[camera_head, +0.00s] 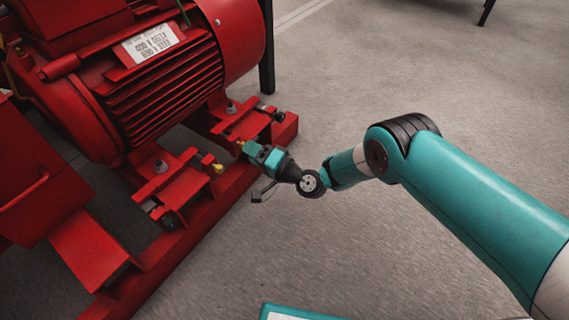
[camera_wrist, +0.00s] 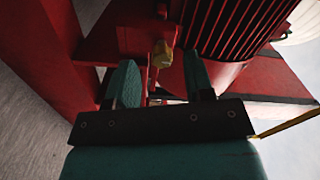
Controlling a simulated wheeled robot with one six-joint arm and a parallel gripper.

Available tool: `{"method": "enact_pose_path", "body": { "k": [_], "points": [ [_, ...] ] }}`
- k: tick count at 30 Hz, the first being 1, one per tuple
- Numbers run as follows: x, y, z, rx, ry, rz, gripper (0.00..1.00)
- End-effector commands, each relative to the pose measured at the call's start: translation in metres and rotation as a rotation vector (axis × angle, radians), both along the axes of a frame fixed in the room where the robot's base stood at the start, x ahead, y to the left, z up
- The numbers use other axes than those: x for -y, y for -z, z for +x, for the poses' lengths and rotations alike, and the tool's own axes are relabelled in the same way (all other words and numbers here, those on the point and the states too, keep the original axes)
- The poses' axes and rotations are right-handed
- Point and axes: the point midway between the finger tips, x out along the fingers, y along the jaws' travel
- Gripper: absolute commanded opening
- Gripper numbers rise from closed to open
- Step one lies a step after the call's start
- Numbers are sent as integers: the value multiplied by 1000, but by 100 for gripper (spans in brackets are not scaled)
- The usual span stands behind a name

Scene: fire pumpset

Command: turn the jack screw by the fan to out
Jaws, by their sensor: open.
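The jack screw by the fan shows as a small brass-yellow head (camera_wrist: 162,54) in the wrist view, set against a red bracket below the finned motor. In the head view a bit of yellow (camera_head: 240,143) shows at the tip of my gripper (camera_head: 246,147), beside the motor foot nearer the fan cowl (camera_head: 235,35). In the wrist view my gripper (camera_wrist: 158,68) is open, with one teal finger on each side of the screw head. I cannot tell whether either finger touches it. The screw's shank is hidden.
The red motor (camera_head: 160,80) stands on a red base frame (camera_head: 205,210) at the left. Another yellow screw (camera_head: 218,168) sits at the nearer foot. A dark bolt (camera_head: 278,116) sits at the far foot. Grey floor (camera_head: 350,80) is open to the right.

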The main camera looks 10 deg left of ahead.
Motion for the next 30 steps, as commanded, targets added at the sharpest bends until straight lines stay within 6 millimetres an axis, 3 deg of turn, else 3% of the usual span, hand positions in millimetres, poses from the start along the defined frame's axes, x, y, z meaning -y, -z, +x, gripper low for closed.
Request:
{"method": "enact_pose_path", "body": {
  "k": [12, 30],
  "points": [
    [93, -9, -38, -8, 7, -1, 48],
    [140, -3, -58, -2, 3, 0, 48]
  ]
}}
